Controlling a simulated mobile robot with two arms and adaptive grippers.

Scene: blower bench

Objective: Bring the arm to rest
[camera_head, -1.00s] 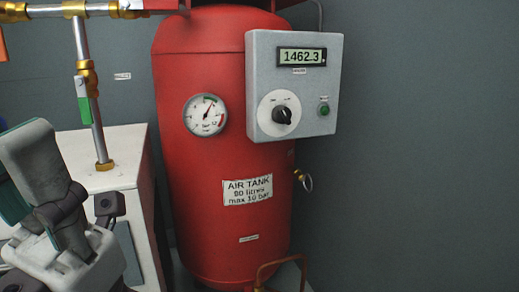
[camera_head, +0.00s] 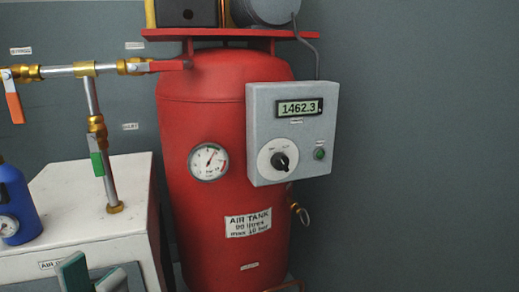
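The tip of my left gripper (camera_head: 92,280) shows at the bottom edge on the left, as a teal piece and a paler grey piece. It is in front of the white cabinet and below its top. I see nothing held in the part that shows. My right gripper is not in view.
A red air tank (camera_head: 215,125) with a round gauge (camera_head: 208,161) stands in the middle. A grey control box (camera_head: 292,165) reads 1462.3. Pipes (camera_head: 92,110) and a blue canister (camera_head: 18,200) stand at the white cabinet (camera_head: 70,210). The right side shows bare wall.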

